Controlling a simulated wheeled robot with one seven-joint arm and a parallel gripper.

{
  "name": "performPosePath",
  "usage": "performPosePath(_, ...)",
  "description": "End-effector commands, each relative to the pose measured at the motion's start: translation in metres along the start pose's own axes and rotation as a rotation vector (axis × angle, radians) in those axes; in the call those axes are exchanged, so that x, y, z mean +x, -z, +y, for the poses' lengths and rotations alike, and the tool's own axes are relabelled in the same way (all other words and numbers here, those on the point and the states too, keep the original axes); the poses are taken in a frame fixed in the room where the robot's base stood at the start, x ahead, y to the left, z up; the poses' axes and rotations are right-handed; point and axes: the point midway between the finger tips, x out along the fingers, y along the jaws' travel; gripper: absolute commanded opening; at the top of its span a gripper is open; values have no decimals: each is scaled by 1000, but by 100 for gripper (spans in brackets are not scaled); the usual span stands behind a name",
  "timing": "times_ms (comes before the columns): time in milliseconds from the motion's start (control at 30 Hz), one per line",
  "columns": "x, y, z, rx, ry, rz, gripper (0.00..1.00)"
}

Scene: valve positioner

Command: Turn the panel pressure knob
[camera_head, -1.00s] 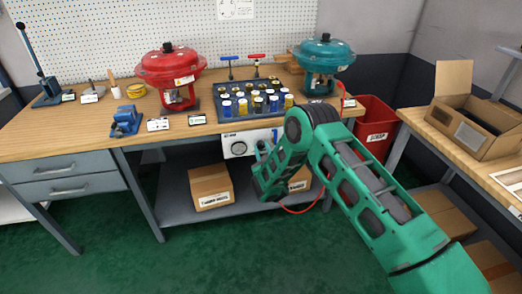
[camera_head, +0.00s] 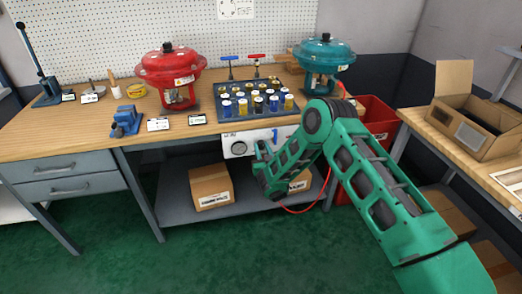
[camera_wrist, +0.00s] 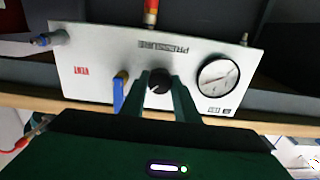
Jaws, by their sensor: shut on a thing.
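The pressure panel is a light plate under the bench's front edge, seen in the head view (camera_head: 235,137) and upside down in the wrist view (camera_wrist: 100,65). Its black pressure knob (camera_wrist: 159,80) sits mid-panel in the wrist view, below the inverted PRESSURE lettering. My gripper (camera_wrist: 158,92) has its two green fingers on either side of the knob, shut on it. In the head view my gripper (camera_head: 262,152) is at the panel's front, and my arm hides the knob there.
A round gauge (camera_wrist: 218,77) is right of the knob in the wrist view, and a blue lever (camera_wrist: 120,92) stands close on the left. A red hose (camera_head: 300,210) hangs below. Cardboard boxes (camera_head: 210,186) sit on the lower shelf.

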Motion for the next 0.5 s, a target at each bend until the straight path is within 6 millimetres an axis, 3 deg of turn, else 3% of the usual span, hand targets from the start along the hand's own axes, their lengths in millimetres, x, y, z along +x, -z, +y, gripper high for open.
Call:
performPosePath(133, -3, -8, 0, 0, 0, -16, 6)
performPosePath(167, -3, -8, 0, -1, 0, -16, 30)
performPosePath(233, -3, -7, 0, -1, 0, -14, 47)
performPosePath(500, -2, -3, 0, -1, 0, -6, 47)
